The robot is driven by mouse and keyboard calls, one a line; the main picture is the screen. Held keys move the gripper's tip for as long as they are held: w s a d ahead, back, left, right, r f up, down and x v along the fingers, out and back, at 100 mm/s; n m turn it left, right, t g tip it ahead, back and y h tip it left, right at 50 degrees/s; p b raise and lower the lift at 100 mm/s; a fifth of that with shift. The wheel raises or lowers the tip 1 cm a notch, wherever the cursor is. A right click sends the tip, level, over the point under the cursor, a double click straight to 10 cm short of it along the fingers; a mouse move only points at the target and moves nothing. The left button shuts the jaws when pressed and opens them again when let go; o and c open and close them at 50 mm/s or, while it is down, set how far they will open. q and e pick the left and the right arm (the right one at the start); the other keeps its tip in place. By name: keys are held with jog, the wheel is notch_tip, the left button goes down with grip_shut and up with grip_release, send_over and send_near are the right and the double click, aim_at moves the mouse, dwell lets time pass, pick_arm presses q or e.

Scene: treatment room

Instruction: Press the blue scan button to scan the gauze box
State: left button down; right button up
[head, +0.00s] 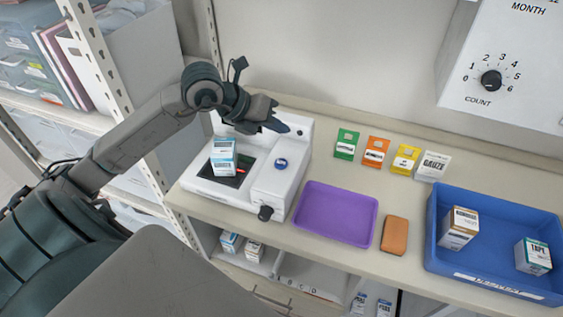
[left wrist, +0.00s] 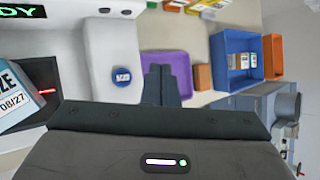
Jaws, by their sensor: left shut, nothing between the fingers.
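The white scanner (head: 270,187) stands at the back left of the counter. Its blue scan button (head: 281,163) is on the raised right part; it also shows in the left wrist view (left wrist: 122,77). A white and light-blue gauze box (head: 223,152) stands on the dark scan plate, beside a red light line; it shows partly at the left of the left wrist view (left wrist: 20,90). My left gripper (head: 280,126) is shut and empty, above and behind the button, apart from it. In the left wrist view its fingers (left wrist: 166,84) point to the right of the button. My right gripper is not in view.
A purple tray (head: 336,213) and a brown block (head: 394,235) lie right of the scanner. A blue bin (head: 490,245) holds two boxes. Green, orange, yellow and white gauze cards (head: 433,166) line the back. A green-lettered display (left wrist: 22,12) shows partly. A shelf rack stands at left.

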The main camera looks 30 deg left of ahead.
pick_arm(q)
jog(key=f, duration=0.1)
jog(key=b, duration=0.5)
send_over(277, 164)
notch_tip(277, 164, down, 6)
jog(key=shift+f, duration=0.1)
jog(key=shift+f+b, duration=0.4)
jog(key=shift+f, duration=0.2)
dwell(0.9)
